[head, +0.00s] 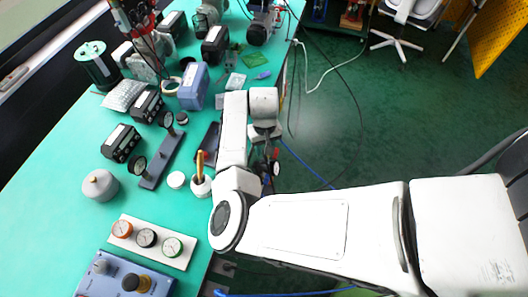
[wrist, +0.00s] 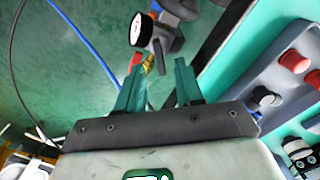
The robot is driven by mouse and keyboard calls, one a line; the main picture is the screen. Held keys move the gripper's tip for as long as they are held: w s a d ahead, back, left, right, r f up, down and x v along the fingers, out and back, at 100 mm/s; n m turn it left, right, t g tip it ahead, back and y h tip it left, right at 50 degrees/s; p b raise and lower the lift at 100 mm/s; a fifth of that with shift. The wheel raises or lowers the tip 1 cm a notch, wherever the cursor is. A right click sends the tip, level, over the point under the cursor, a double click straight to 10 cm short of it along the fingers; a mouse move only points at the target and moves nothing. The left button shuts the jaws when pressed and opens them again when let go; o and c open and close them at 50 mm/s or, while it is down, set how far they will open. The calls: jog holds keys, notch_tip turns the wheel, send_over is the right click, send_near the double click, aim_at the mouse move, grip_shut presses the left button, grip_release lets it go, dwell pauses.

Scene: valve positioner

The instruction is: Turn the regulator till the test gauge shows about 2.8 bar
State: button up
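My gripper (wrist: 160,85) is open in the wrist view, its two teal fingers apart with nothing between them. Beyond the fingertips is a round white-faced gauge (wrist: 141,29) on a grey fitting (wrist: 163,42), with red and brass-coloured parts below it. This may be the regulator assembly; I cannot tell which part turns. The needle reading is too small to make out. In the head view my gripper is mostly hidden behind my arm, beside the bench's right edge. I cannot tell which dial is the test gauge.
In the wrist view a panel with red knobs (wrist: 293,62) is at right. A blue hose (wrist: 85,40) crosses the green floor.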

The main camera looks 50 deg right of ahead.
aim_at(265, 157)
jog(key=shift+f, duration=2.1)
grip_shut()
